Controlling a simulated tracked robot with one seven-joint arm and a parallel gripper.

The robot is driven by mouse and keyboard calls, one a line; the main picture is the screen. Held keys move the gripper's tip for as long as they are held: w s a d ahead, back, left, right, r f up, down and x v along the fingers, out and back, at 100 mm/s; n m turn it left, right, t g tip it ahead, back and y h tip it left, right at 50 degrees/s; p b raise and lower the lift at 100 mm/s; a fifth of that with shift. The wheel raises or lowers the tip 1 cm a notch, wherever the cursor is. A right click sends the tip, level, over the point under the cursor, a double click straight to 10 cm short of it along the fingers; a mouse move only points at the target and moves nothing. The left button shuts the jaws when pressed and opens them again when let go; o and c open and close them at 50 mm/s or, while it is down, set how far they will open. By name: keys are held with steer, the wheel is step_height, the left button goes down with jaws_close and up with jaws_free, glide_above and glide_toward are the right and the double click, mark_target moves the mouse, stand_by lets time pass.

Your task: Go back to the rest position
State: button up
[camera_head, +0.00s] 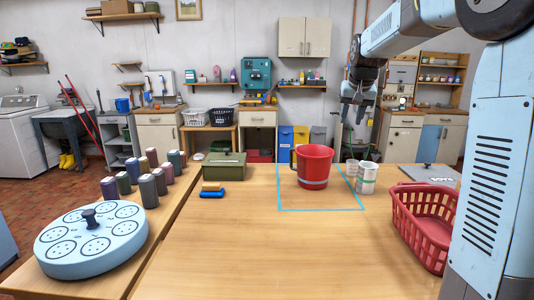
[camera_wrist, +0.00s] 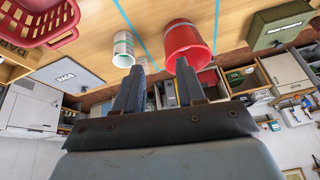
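My gripper (camera_head: 355,106) is raised in the head view, high above the table's back right part, with its fingers hanging down. In the wrist view my gripper (camera_wrist: 160,78) shows two dark fingers spread apart with nothing between them. A red bucket-like mug (camera_head: 313,166) stands upright inside a blue tape outline (camera_head: 320,209) on the wooden table. The mug also shows in the wrist view (camera_wrist: 186,42), beyond the fingertips and apart from them.
Two pale cups (camera_head: 367,178) stand right of the mug. A red basket (camera_head: 425,228) is at the right, a green box (camera_head: 223,167) and blue sponge (camera_head: 211,193) at the left. A round pale-blue holder (camera_head: 91,241) and several dark cylinders (camera_head: 148,191) occupy the left side table. The table's front middle is clear.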

steer(key=s+a+f, duration=0.1)
steer(key=s+f, duration=0.1)
steer(key=s, duration=1)
steer(key=s+f+n, duration=0.1)
steer(key=s+f, duration=0.2)
steer(key=s, duration=1)
steer(key=s+a+f+n, duration=0.1)
steer(key=s+f, duration=0.2)
steer(key=s, duration=0.9)
steer(key=shift+s+a+t, duration=0.3)
steer(key=shift+s, duration=0.05)
steer(key=shift+f, duration=0.1)
